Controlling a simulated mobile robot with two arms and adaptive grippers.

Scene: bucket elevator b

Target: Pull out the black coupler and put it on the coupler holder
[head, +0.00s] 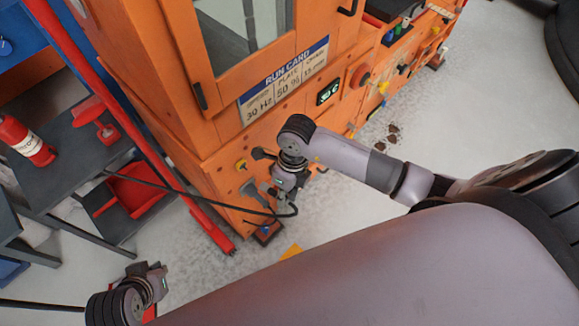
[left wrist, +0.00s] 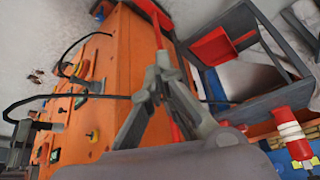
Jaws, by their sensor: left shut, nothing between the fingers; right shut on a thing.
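My right gripper (head: 279,196) is low at the front of the orange machine, by its lower panel. It is shut on what appears to be the black coupler, which its fingers mostly hide. A black cable (head: 200,194) runs from the left and loops up beside this gripper. The right gripper also seems to show at the left edge of the left wrist view (left wrist: 38,127). My left gripper (head: 154,278) is at the lower left of the head view, away from the machine. Its fingers (left wrist: 158,68) are shut and empty. I cannot clearly pick out the coupler holder.
The orange machine (head: 215,115) carries a run card (head: 285,82), yellow knobs (head: 241,165) and a grey fitting (head: 250,190). A red post (head: 150,145) stands beside it. Grey shelving (head: 65,185) with a red bin (head: 135,188) and a fire extinguisher (head: 25,140) is left.

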